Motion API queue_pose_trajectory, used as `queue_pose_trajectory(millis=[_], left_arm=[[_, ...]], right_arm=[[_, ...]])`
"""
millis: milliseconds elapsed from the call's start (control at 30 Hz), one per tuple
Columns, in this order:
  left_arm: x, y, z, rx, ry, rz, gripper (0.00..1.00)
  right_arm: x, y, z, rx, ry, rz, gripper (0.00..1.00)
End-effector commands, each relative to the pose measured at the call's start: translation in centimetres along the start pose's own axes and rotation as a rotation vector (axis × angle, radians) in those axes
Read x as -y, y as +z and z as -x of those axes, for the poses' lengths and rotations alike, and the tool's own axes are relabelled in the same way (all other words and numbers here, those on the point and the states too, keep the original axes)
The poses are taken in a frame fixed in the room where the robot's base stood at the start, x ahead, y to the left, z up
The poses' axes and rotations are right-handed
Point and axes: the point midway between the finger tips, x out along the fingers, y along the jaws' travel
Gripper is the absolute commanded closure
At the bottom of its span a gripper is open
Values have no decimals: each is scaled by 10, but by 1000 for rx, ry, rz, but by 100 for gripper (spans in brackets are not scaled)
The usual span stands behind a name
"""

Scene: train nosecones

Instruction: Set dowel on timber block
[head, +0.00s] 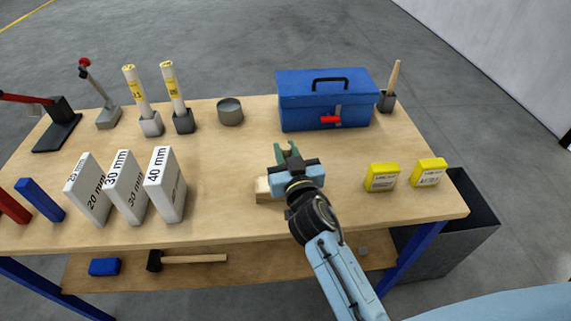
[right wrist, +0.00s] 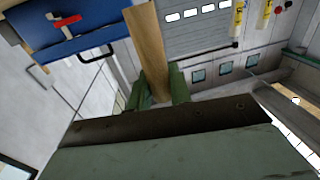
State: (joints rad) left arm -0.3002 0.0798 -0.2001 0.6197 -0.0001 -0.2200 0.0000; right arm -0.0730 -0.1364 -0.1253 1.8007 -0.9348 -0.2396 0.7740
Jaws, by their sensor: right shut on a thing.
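My right gripper (head: 287,150) has green fingers and is over the middle of the table. In the head view I cannot make out the held piece clearly. A pale timber block (head: 263,190) lies on the table just left of and below the gripper, partly hidden by it. I cannot tell whether the dowel touches the block. My left gripper is not in view.
A blue toolbox (head: 325,103) stands behind the gripper, with a grey cup holding a wooden stick (head: 392,80) beside it. Yellow boxes (head: 382,177) sit to the right. White upright blocks (head: 165,185) and a round tin (head: 230,112) stand to the left. The tabletop (head: 225,180) between is clear.

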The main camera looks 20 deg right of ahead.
Motion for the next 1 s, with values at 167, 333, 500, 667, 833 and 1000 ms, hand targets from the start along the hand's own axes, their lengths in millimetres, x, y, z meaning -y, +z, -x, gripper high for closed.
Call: queue_pose_trajectory(millis=[167,333,500,667,833,1000], left_arm=[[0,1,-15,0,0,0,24],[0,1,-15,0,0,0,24],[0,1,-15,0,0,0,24],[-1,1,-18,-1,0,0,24],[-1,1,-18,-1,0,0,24],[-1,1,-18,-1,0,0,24]], right_arm=[[0,29,0,4,1,-1,100],[0,31,0,2,-1,-1,100],[0,31,0,2,-1,-1,100],[0,34,0,2,0,0,74],[0,34,0,2,0,0,58],[0,34,0,2,0,0,58]])
